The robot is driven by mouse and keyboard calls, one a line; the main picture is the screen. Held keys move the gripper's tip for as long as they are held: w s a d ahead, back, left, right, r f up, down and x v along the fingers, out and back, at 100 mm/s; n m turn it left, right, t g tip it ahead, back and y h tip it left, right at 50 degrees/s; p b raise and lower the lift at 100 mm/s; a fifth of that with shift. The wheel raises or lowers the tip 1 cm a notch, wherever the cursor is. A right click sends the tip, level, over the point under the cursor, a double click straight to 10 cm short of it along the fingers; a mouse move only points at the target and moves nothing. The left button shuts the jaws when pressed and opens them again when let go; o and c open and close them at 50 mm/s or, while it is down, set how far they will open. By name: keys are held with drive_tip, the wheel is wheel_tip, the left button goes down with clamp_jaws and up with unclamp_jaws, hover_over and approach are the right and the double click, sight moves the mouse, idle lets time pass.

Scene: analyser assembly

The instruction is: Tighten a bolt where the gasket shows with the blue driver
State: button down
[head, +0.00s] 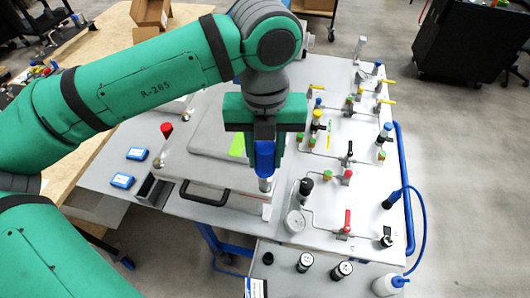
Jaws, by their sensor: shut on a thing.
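My gripper (265,145) is shut on the blue driver (265,160) and holds it upright, with its tip pointing down. The driver is above the front right part of a grey lidded housing (190,170). The driver's metal end is by the housing's right edge; I cannot tell whether it touches a bolt. No bolt head is clear here, and my gripper hides part of the lid. A bright yellow-green patch (237,146) shows on the lid left of the gripper; I cannot tell whether it is gasket.
A black handle (205,196) sticks out at the housing's front. A red-topped post (166,132) stands at its left. Right is a white panel (325,215) with valves, a gauge (295,221) and a red lever (347,221). A white bottle (388,285) stands front right.

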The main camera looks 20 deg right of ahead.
drive_tip(key=shift+f, duration=1.35)
idle(1.3)
drive_tip(key=c, duration=2.2)
unclamp_jaws()
clamp_jaws()
drive_tip(key=m, duration=0.8)
drive_tip(key=shift+m, duration=0.3)
drive_tip(key=m, duration=0.3)
